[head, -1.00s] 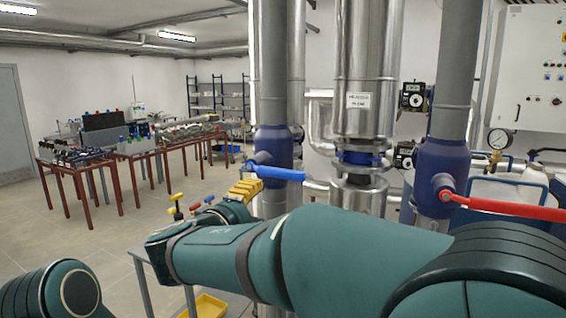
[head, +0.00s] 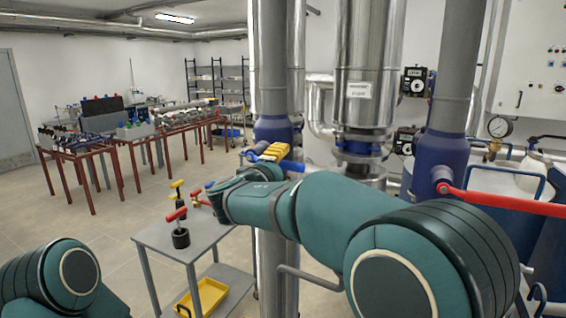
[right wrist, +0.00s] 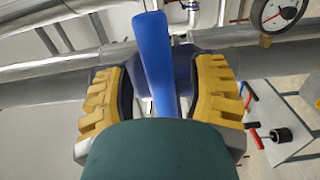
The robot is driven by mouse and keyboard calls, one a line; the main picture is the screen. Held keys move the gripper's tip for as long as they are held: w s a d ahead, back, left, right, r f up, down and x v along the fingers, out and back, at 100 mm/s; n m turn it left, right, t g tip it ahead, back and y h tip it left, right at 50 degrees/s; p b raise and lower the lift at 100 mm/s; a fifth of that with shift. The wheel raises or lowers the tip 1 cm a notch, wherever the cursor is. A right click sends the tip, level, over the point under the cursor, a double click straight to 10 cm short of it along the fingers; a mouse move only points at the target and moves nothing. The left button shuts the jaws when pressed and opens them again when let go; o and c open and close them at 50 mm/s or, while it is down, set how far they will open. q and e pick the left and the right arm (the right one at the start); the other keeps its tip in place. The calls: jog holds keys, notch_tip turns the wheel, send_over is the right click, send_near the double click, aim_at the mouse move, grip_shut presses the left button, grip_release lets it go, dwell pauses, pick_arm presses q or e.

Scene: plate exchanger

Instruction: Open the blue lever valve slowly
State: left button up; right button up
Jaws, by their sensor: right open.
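The blue lever (head: 292,165) sticks out to the right from the dark blue valve body (head: 273,128) on the grey vertical pipe. My right gripper (head: 268,152), with yellow ribbed fingers, is at the lever and hides part of it. In the right wrist view the blue lever (right wrist: 155,55) passes between the two spread fingers of the right gripper (right wrist: 165,85). Gaps show beside the lever, and I cannot tell whether either finger touches it. My left gripper is out of view; only part of that arm shows at lower left.
A second valve with a red lever (head: 505,204) is at the right. A grey trolley (head: 185,240) with red- and yellow-handled parts and a yellow tray (head: 203,298) stands below my right arm. A shiny steel column (head: 366,60) is behind. Floor is open at left.

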jog(key=shift+w+d, duration=0.2)
jog(key=shift+w, duration=0.1)
grip_shut()
jog(key=shift+r, duration=0.1)
jog(key=shift+r+n, duration=1)
grip_release()
jog(key=shift+f, duration=0.15)
